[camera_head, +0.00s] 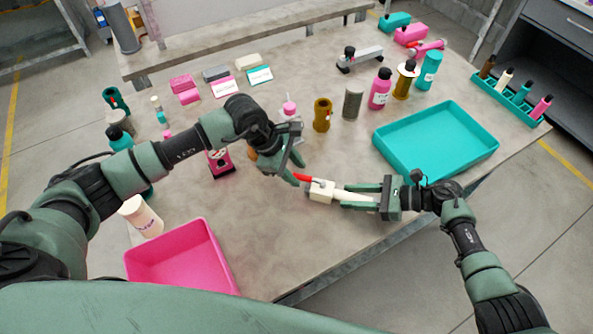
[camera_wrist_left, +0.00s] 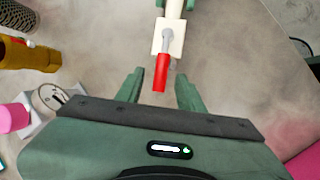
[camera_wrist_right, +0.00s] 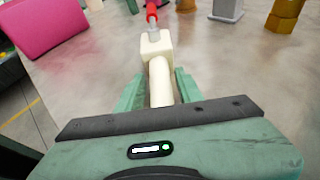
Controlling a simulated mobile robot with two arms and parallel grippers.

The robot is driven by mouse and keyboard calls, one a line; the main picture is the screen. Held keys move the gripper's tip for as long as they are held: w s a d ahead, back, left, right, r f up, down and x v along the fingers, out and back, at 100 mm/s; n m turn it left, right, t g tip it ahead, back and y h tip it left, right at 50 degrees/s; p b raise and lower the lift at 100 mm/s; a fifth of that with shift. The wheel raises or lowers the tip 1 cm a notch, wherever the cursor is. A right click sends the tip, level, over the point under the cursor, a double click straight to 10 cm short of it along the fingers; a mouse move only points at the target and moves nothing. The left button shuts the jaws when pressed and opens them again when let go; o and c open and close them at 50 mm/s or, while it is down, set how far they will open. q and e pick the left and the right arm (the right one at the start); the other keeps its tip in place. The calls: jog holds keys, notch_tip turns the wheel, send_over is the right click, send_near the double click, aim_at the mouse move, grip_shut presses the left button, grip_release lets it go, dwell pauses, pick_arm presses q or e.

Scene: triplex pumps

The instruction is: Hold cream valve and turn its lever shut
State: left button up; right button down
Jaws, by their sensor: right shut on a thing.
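The cream valve (camera_head: 321,192) has a blocky body, a cream pipe and a red lever (camera_head: 302,178). My right gripper (camera_head: 345,197) is shut on its pipe and holds it over the front of the table. The valve also shows in the right wrist view (camera_wrist_right: 157,62), with the pipe between the fingers. My left gripper (camera_head: 290,175) is open by the lever's red end. In the left wrist view, the lever (camera_wrist_left: 161,72) points toward the gap between the open fingers (camera_wrist_left: 158,88), and the fingers are apart from it.
A pink tray (camera_head: 222,258) is at the front left and a teal tray (camera_head: 437,140) at the right. A brown valve (camera_head: 322,115), a grey cylinder (camera_head: 352,102) and a pink bottle (camera_head: 380,89) stand behind the grippers. The table middle is mostly clear.

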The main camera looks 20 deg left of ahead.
pick_arm(q)
jog(key=shift+d+f, duration=0.15)
jog(key=shift+f, duration=0.25)
jog(key=shift+w, duration=0.1)
grip_shut()
dwell(1.1)
